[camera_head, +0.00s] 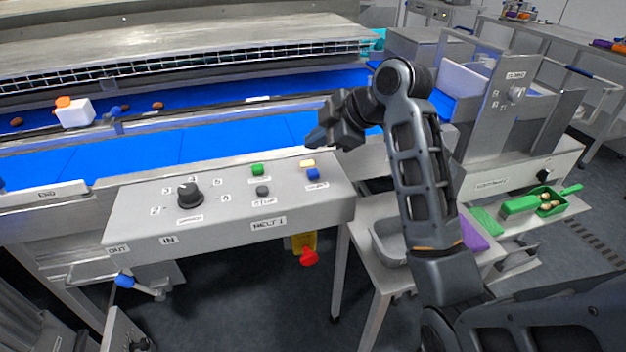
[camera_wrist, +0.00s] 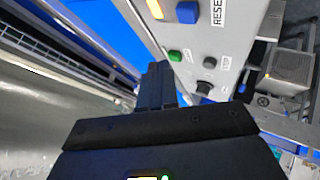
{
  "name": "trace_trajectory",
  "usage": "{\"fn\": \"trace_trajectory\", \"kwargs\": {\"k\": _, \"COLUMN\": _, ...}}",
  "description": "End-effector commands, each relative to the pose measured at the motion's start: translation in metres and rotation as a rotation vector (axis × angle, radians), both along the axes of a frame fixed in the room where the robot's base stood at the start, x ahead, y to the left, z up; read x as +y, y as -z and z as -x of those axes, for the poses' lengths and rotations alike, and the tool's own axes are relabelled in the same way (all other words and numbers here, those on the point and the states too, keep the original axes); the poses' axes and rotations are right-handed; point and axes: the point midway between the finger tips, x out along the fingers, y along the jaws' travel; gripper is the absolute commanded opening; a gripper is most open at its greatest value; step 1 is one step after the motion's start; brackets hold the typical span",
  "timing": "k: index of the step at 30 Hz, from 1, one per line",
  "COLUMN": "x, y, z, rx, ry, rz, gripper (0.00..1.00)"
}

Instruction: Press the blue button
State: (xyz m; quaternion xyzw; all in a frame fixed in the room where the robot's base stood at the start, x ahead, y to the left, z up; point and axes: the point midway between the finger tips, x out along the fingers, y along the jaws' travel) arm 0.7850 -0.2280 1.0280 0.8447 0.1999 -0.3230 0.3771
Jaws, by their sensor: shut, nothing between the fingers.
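The blue button (camera_head: 313,174) sits on the right end of the sloped grey control panel (camera_head: 225,205), just below an orange lit rectangle (camera_head: 307,163). In the wrist view the blue button (camera_wrist: 187,12) is at the top, beside a label reading RESET. My gripper (camera_head: 315,139) is shut and empty. In the head view it appears above and behind the blue button, over the blue belt's near edge, apart from the button. In the wrist view my gripper (camera_wrist: 158,72) points up the picture towards the panel, with its tips below the button. Nothing hides the button.
A green button (camera_head: 257,169), a grey button (camera_head: 262,190) and a black dial (camera_head: 189,195) share the panel. The blue belt (camera_head: 215,142) runs behind it. A red knob (camera_head: 309,257) hangs below.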

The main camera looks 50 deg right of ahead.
Motion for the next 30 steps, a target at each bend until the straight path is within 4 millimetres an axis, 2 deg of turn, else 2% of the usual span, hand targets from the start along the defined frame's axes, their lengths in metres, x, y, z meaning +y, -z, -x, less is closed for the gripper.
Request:
{"fn": "trace_trajectory", "kwargs": {"k": 1, "x": 0.0, "y": 0.014, "z": 0.0, "rx": 0.0, "ry": 0.001, "rz": -0.001, "gripper": 0.0}}
{"fn": "trace_trajectory", "kwargs": {"k": 3, "x": 0.0, "y": 0.024, "z": 0.0, "rx": 0.0, "ry": 0.0, "rz": 0.0, "gripper": 0.0}}
{"fn": "trace_trajectory", "kwargs": {"k": 9, "x": 0.0, "y": 0.04, "z": 0.0, "rx": 0.001, "ry": 0.001, "rz": -0.001, "gripper": 0.0}}
{"fn": "trace_trajectory", "kwargs": {"k": 30, "x": 0.0, "y": 0.043, "z": 0.0, "rx": 0.0, "ry": 0.001, "rz": -0.001, "gripper": 0.0}}
